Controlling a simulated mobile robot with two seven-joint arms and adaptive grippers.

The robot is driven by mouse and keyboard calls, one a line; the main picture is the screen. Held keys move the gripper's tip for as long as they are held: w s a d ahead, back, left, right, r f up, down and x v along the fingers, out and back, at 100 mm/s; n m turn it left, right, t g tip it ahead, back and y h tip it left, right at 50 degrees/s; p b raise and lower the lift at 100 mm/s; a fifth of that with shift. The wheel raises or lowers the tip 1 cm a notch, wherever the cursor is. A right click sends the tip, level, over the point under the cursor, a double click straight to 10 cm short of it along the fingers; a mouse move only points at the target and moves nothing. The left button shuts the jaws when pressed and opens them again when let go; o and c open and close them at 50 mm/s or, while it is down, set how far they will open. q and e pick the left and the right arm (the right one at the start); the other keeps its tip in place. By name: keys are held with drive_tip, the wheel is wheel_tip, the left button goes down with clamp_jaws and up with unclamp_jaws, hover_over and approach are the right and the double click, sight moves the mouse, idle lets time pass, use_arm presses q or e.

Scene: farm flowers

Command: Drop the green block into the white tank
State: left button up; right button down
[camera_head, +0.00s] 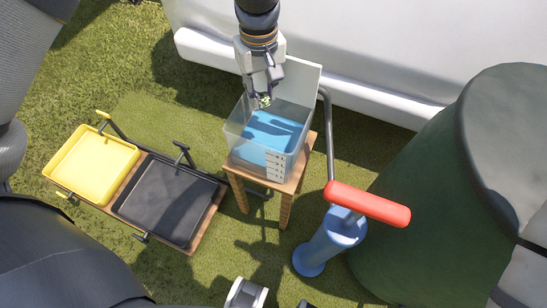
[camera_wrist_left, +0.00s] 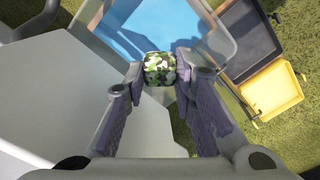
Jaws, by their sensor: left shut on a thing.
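The green block (camera_wrist_left: 160,68) has a green, black and white camouflage pattern. My left gripper (camera_head: 262,100) is shut on it, with a finger on either side in the left wrist view (camera_wrist_left: 159,74). In the head view only a little of the block shows at the fingertips. The tank (camera_head: 240,148) is a pale, see-through box with blue water inside, and it shows beyond the block in the left wrist view (camera_wrist_left: 222,42). The gripper is above the tank, toward its back side. A white part at the bottom edge may be my right gripper; its jaws cannot be made out.
The tank stands on a wooden stool (camera_head: 285,207). A yellow tray (camera_head: 92,165) and a black tray (camera_head: 168,200) are on the left. A blue pump (camera_head: 325,243) with a red handle (camera_head: 368,204) and a large green barrel (camera_head: 420,205) are on the right. A white structure (camera_head: 400,50) stands behind.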

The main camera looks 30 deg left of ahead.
use_arm(q)
drive_tip(key=shift+r, duration=0.1)
drive_tip(key=o, duration=1)
drive_tip(key=shift+o, duration=0.2)
wheel_tip(320, 180, up, 12)
drive_tip(key=shift+r, duration=0.15)
